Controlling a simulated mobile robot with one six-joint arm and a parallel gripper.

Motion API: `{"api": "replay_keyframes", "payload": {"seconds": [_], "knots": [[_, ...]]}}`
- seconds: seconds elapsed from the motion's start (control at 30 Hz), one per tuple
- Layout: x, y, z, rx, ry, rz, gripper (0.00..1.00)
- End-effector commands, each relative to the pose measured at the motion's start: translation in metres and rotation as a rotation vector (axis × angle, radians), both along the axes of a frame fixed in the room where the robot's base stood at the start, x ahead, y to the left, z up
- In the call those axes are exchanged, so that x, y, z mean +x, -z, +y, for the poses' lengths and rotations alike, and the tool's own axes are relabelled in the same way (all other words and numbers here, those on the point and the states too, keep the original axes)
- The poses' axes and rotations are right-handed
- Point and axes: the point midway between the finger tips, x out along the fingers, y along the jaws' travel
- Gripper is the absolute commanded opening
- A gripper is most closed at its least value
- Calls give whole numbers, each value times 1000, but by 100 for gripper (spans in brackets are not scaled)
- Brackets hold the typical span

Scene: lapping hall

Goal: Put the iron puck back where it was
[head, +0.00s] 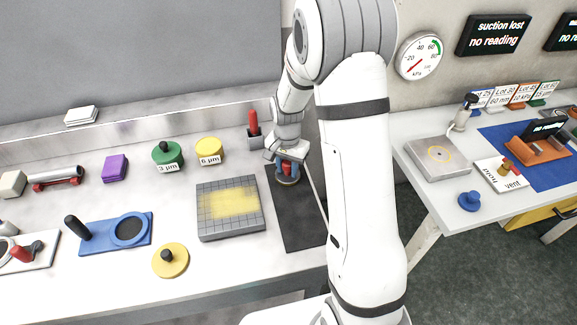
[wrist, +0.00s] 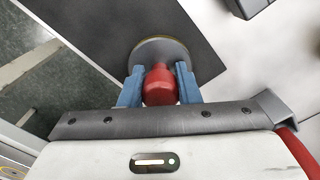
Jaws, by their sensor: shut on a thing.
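The iron puck is a grey disc with a red knob, seen in the head view (head: 287,181) and in the wrist view (wrist: 158,46). My gripper (head: 287,168) points down, and its blue fingers are shut on the red knob, one on each side, as the wrist view (wrist: 160,86) shows. The puck is at the far end of a dark mat (head: 302,225) on the bench. I cannot tell whether it rests on the mat or hangs just above it. My fingers and wrist hide part of the puck in the head view.
A grey grooved block (head: 232,228) with a yellow patch lies left of the mat. A holder (head: 255,141) with a red handle stands behind it. Yellow (head: 170,262) and green (head: 168,158) pucks lie farther left. A side table (head: 460,215) stands right, past a gap.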

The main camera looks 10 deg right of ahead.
Motion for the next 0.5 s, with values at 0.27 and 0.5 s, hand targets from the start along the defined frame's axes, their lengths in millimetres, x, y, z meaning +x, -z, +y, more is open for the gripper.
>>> {"api": "replay_keyframes", "payload": {"seconds": [0.27, 0.5], "knots": [[0, 3, 0, 0, -1, 0, 44], [0, 2, 1, 0, -1, 0, 52]]}}
